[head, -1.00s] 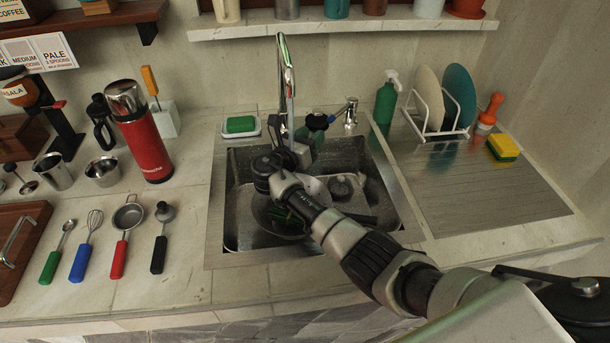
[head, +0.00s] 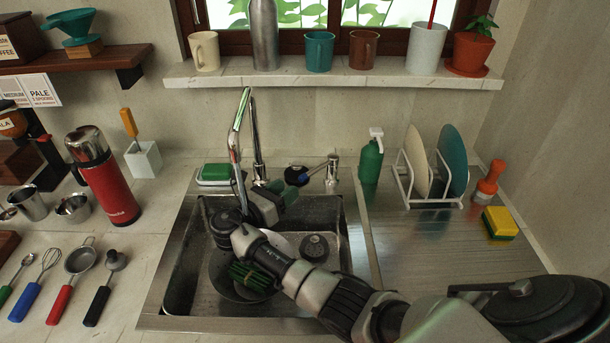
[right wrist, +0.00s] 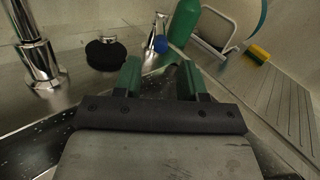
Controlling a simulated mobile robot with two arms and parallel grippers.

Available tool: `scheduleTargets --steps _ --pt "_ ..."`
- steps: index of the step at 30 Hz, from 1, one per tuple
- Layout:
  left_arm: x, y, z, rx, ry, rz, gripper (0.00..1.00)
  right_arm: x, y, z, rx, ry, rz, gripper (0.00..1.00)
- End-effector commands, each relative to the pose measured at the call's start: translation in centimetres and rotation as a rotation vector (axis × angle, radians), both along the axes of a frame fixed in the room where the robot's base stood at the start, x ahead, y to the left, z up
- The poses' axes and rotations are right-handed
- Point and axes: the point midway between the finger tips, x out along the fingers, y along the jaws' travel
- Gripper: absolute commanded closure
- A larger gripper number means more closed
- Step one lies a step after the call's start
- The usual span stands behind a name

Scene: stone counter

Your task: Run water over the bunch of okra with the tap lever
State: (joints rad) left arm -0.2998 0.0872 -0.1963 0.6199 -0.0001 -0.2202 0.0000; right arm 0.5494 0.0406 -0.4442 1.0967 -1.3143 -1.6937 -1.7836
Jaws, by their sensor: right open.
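The bunch of green okra (head: 252,277) lies in a round pan or bowl (head: 222,272) in the sink, partly hidden by my right arm. The chrome tap (head: 240,135) rises behind the sink; I make out no water stream. The tap lever (head: 332,170) stands right of the spout; in the right wrist view the lever (right wrist: 157,30) has a blue tip and lies ahead of the fingers. My right gripper (head: 290,195) is open and empty beside the spout, short of the lever; its green fingers (right wrist: 160,82) show apart. My left gripper is not in view.
A black round object (head: 297,174) sits behind the gripper, close to the lever. A green bottle (head: 371,160) and a plate rack (head: 428,190) stand right of the tap. A green sponge in a dish (head: 215,174) is at left. The drainboard's front is mostly clear.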

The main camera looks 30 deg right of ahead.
Motion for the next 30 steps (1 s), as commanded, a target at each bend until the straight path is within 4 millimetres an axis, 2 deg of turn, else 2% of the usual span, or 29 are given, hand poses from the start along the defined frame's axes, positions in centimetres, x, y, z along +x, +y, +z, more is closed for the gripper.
scheduleTargets --steps 1,5,12,16,24,25,30 --pt "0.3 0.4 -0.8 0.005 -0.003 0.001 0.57 0.3 -1.2 -0.4 -0.001 -0.001 -0.002 0.59" --pt "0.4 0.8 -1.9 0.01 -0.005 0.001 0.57 0.9 -3.7 -0.4 -0.002 -0.003 -0.002 0.59" --pt "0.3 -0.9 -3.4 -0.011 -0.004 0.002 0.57 1.8 -6.9 -0.3 0.0 -0.001 0.0 0.59" --pt "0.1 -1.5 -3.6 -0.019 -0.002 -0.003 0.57 2.0 -7.6 -0.1 0.0 0.001 0.001 0.59" --pt "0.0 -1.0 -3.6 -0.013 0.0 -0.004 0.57 2.0 -7.8 0.0 0.0 0.001 0.002 0.59" --pt "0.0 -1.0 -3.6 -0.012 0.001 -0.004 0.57 2.0 -7.8 0.0 0.0 0.001 0.002 0.6" --pt "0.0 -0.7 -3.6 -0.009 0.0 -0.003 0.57 2.0 -7.8 0.0 0.0 0.001 0.002 0.86"
